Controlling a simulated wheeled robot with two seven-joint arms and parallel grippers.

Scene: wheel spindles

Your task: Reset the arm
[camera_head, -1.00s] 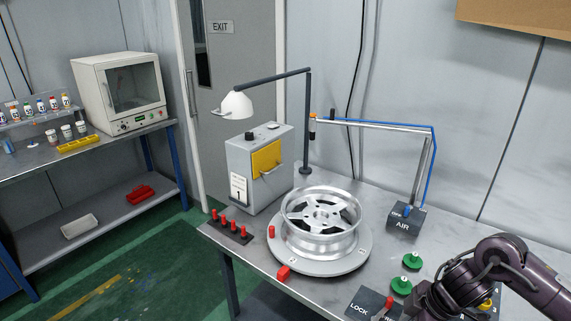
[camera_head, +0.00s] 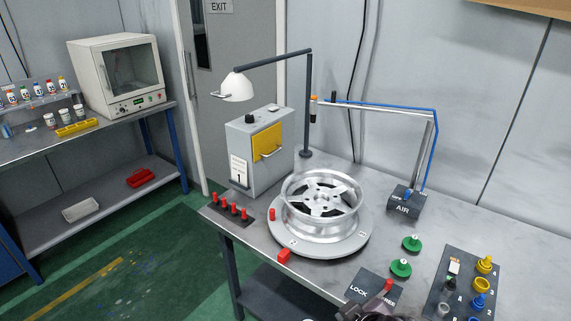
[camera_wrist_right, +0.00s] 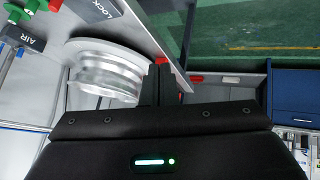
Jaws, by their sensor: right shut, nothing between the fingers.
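My right gripper (camera_wrist_right: 157,84) shows in the right wrist view with its dark fingers together and nothing between them. Only a small dark part of my right arm shows at the bottom edge of the head view, beside the LOCK plate. The silver wheel (camera_head: 320,200) lies on the round grey turntable (camera_head: 345,252) on the metal bench. In the right wrist view the wheel (camera_wrist_right: 105,72) appears left of the fingers, apart from them as far as I can tell. My left gripper is not in view.
The LOCK plate (camera_head: 362,287) with a red-topped lever (camera_head: 388,286) is at the bench front. Green knobs (camera_head: 401,268), a dark fittings board (camera_head: 455,272) and the AIR stand (camera_head: 402,205) are right. A grey box (camera_head: 243,160) and lamp (camera_head: 237,87) stand behind.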

